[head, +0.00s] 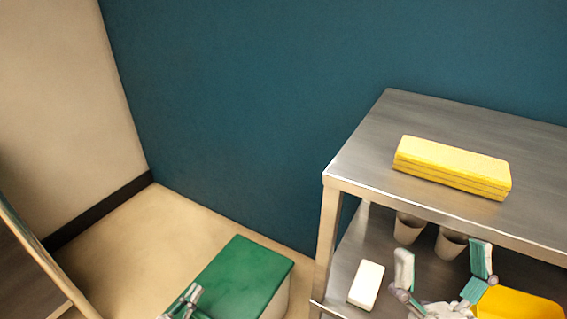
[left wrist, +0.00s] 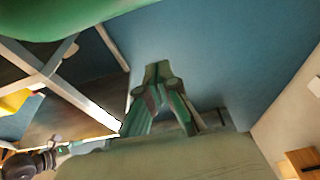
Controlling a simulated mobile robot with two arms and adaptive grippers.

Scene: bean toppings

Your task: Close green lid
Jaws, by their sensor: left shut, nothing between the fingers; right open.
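The green lid (head: 240,275) lies over the top of a pale bin (head: 277,302) on the floor, at the bottom middle of the head view. From here it looks flat on the bin, but its near edge is cut off. My left gripper (head: 192,294) is shut and empty at the lid's left side; I cannot tell whether it touches the lid. In the left wrist view its fingers (left wrist: 158,78) stand together, and a green surface fills the top left corner. My right gripper (head: 443,262) is open and empty in front of the shelf.
A metal shelf unit (head: 375,137) stands at right, with yellow slabs (head: 455,163) on top. Its lower level holds two cups (head: 409,228), a white block (head: 367,284) and a yellow container (head: 518,304). A blue wall stands behind. Floor left of the lid is clear.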

